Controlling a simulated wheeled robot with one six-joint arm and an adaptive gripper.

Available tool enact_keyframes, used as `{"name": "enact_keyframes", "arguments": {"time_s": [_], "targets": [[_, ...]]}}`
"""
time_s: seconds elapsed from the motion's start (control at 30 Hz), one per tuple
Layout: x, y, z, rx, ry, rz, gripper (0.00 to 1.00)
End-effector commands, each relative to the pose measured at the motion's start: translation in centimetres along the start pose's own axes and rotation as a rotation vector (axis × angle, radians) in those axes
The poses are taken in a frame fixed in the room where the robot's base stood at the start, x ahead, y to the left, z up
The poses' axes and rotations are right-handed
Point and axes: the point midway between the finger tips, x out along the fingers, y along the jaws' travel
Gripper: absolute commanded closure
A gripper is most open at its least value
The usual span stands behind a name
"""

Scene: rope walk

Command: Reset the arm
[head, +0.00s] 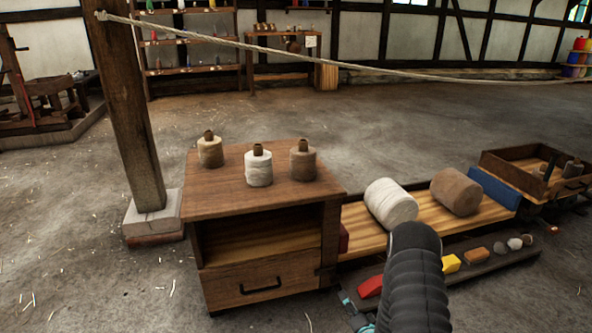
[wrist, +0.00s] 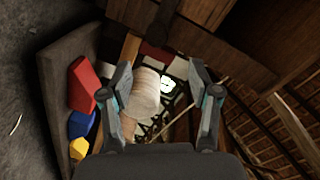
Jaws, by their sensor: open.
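My gripper (wrist: 160,75) shows in the wrist view with its two fingers spread wide apart and nothing held between them. Beyond the gap, a pale spool (wrist: 146,92) shows, apart from the fingers as far as I can tell. In the head view my dark arm rises at the lower right, and the gripper itself cannot be made out there. A large white spool (head: 390,203) and a large brown spool (head: 456,191) lie on their sides on the low wooden bench (head: 362,236), just behind my arm.
A wooden cabinet (head: 252,192) bears three upright small spools. A dark ledge (head: 478,272) holds red, yellow and other small pieces beside my arm. A post (head: 131,110) stands at left, a rope (head: 300,54) crosses above, and an open box (head: 519,177) sits at right.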

Motion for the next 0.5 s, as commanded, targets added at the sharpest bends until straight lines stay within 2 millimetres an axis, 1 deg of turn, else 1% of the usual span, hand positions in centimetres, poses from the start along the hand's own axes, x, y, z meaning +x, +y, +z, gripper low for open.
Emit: {"name": "enact_keyframes", "arguments": {"time_s": [0.03,0.07,0.23,0.4,0.5], "targets": [[0.6,-1.2,-0.8,-0.027,-0.004,0.008,0.38],[0.9,-1.8,-1.3,-0.044,-0.010,0.019,0.38],[2.6,-6.0,-4.2,-0.177,-0.045,0.101,0.38],[3.4,-10.4,-7.1,-0.303,-0.079,0.191,0.38],[3.3,-13.1,-8.7,-0.372,-0.100,0.243,0.38]]}}
